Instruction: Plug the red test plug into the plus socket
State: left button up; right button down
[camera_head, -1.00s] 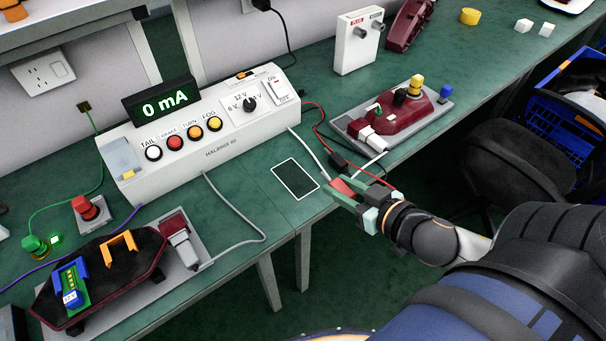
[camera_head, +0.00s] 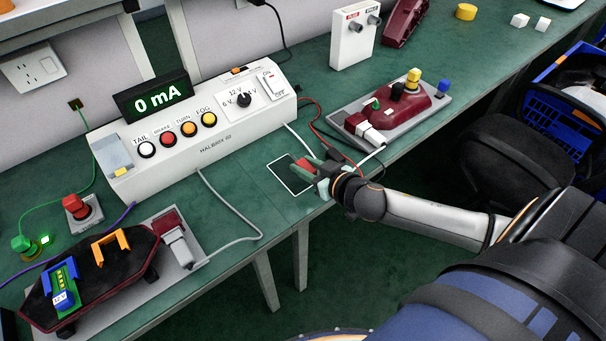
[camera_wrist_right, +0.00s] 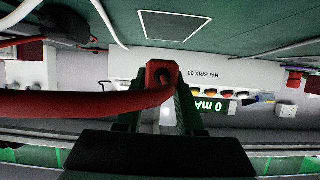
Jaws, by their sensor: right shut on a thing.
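My right gripper (camera_head: 309,169) is shut on the red test plug (camera_head: 303,165) above the white-outlined rectangle at the bench's front edge. In the right wrist view the plug (camera_wrist_right: 160,76) sits between the green fingers, and its thick red cable runs off to the left. A white socket box (camera_head: 352,52) stands upright at the back of the bench with two dark sockets. The left socket (camera_head: 355,28), under a red label, appears to be the plus one. The gripper is well in front of this box, apart from it. My left gripper is not in view.
The white power unit (camera_head: 200,130) reads 0 mA, left of the gripper. A dark red lamp on a grey plate (camera_head: 440,105) lies right of the gripper, before the socket box. Red and white wires cross the bench nearby.

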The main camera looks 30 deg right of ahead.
aim_at(303, 181)
jog(key=shift+w+f, duration=0.3)
jog(key=f, duration=0.3)
jog(key=shift+w+f+b, duration=0.15)
jog(key=shift+w+b, duration=0.15)
jog(key=shift+w, duration=0.05)
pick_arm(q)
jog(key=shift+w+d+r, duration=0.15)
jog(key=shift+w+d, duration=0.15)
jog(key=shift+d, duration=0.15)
pick_arm(e)
jog(key=shift+f, duration=0.1)
jog(key=shift+f, duration=0.2)
jog(key=c, duration=0.5)
grip_release()
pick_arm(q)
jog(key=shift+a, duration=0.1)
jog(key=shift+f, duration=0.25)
